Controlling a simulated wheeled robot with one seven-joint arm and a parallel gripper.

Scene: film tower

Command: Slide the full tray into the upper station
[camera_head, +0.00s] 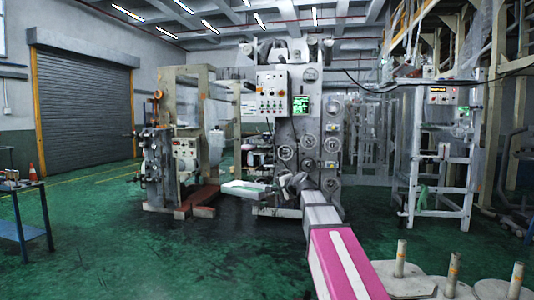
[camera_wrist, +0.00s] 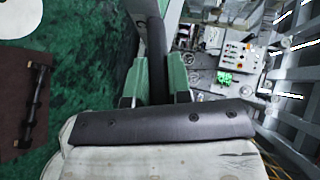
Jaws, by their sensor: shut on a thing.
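My gripper (camera_wrist: 158,98) is shut on the dark bolted handle bar (camera_wrist: 160,124) along one edge of the tray. The pale, worn top of the tray (camera_wrist: 165,160) fills the bottom of the wrist view; whatever it carries cannot be made out. In the head view the tray (camera_head: 245,188) is a pale, roughly level slab held out to the left of my gripper (camera_head: 283,186), in front of the tall grey machine (camera_head: 290,135). Pale ledges (camera_head: 260,168) show on the machine's left side just above the tray. I cannot tell which one is the upper station.
A control panel (camera_head: 271,94) and green screen (camera_head: 300,105) are on the machine. Another machine (camera_head: 185,145) stands left, above a red-brown base (camera_head: 197,200). Reels with upright posts (camera_head: 400,270) lie front right. A blue table (camera_head: 22,190) is far left. Green floor is open front left.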

